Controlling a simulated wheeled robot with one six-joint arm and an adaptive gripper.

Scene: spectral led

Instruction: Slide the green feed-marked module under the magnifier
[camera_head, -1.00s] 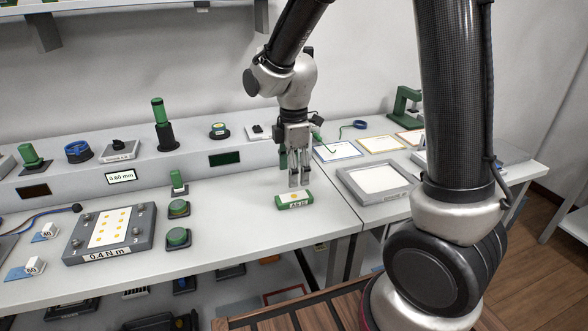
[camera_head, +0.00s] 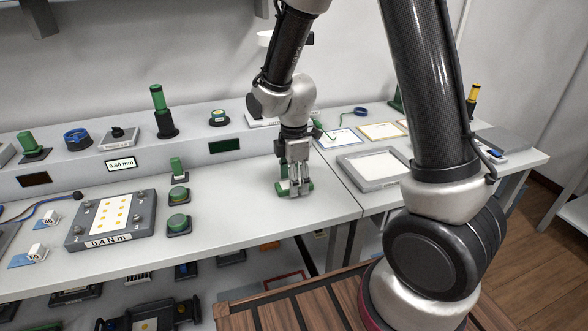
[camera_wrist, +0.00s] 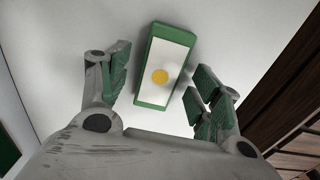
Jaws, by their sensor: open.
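The green module (camera_head: 280,190) lies on the grey bench near its front edge, mostly hidden by my gripper (camera_head: 295,191) in the head view. In the wrist view it is a green block with a white top (camera_wrist: 174,52) and a yellow dot. My gripper is open, with a green-padded finger on each side of the module; the module lies at an angle between them. I cannot tell whether a finger touches it. A white round head (camera_head: 268,38) shows behind my arm above a pale base; it may be the magnifier, but my arm hides most of it.
To the left are round green buttons (camera_head: 179,222) and a grey plate with a white sheet (camera_head: 110,219). A raised shelf with several devices runs behind. A grey framed tray (camera_head: 372,170) lies to the right. Bare bench (camera_head: 235,205) lies left of my gripper.

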